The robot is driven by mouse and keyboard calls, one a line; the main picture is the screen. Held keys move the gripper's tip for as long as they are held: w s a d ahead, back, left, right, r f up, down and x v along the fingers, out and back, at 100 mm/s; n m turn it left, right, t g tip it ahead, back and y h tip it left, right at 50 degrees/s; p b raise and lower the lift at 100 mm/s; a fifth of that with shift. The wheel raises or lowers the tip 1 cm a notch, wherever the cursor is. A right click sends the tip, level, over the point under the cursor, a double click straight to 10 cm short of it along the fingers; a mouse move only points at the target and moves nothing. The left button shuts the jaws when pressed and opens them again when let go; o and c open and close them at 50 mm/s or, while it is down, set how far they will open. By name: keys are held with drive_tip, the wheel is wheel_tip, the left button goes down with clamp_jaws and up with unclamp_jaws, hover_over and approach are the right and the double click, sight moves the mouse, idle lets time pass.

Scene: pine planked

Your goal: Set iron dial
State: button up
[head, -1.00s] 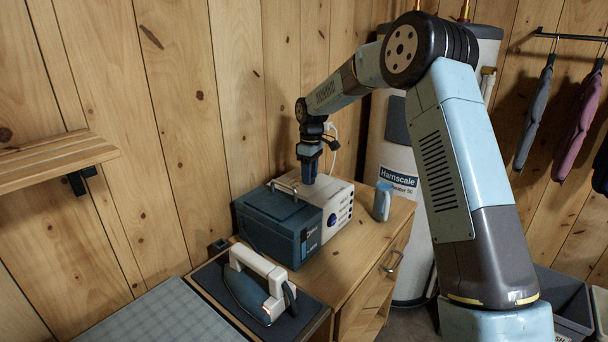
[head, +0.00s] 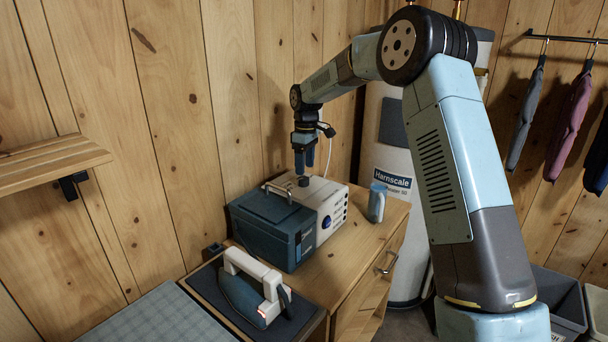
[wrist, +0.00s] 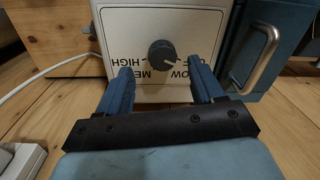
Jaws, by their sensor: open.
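A white control box (head: 325,200) stands on the wooden cabinet. A dark round dial (head: 303,181) sits on its top face. In the wrist view the dial (wrist: 161,54) has a small light mark towards its lower right, with LOW, MED and HIGH lettering around it, partly hidden by the dial. My gripper (head: 303,163) is just above the dial, pointing down. In the wrist view my gripper (wrist: 161,68) is open, its two blue fingers on either side of the dial, apparently not touching it. The iron (head: 245,292), white-handled and blue, rests on a dark mat.
A dark teal case (head: 270,222) with a handle is against the control box's left side. A white cable (wrist: 45,84) runs beside the box. Bare cabinet top (head: 340,262) lies in front.

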sight(306, 177)
wheel_tip(306, 177, up, 9)
drive_tip(key=shift+w+d, duration=0.15)
drive_tip(key=shift+w, duration=0.1)
drive_tip(key=shift+r, duration=0.1)
drive_tip(key=s+d+r+m+t, duration=0.1)
drive_tip(key=s+d+r+m, duration=0.1)
drive_tip(key=s+d+r, duration=0.35)
drive_tip(key=s+d+r+m+t, duration=0.1)
drive_tip(key=s+d+r+m, duration=0.15)
drive_tip(key=s, duration=0.65)
drive_tip(key=s+d+r+m+t, duration=0.1)
drive_tip(key=s+d+r+m, duration=0.1)
drive_tip(key=s+d+r, duration=0.45)
drive_tip(key=s+d+f+m+t, duration=0.1)
drive_tip(key=s+d+f+m, duration=0.1)
drive_tip(key=s, duration=0.6)
drive_tip(key=s+d+f+m+t, duration=0.1)
drive_tip(key=s+d+f+m, duration=0.1)
drive_tip(key=s, duration=0.7)
drive_tip(key=s+d+f+m+t, duration=0.1)
drive_tip(key=s+d+f+m, duration=0.1)
drive_tip(key=s+f, duration=0.3)
drive_tip(key=s+d, duration=0.1)
drive_tip(key=s, duration=0.2)
drive_tip(key=shift+s+d+f, duration=0.15)
drive_tip(key=shift+s+f, duration=0.05)
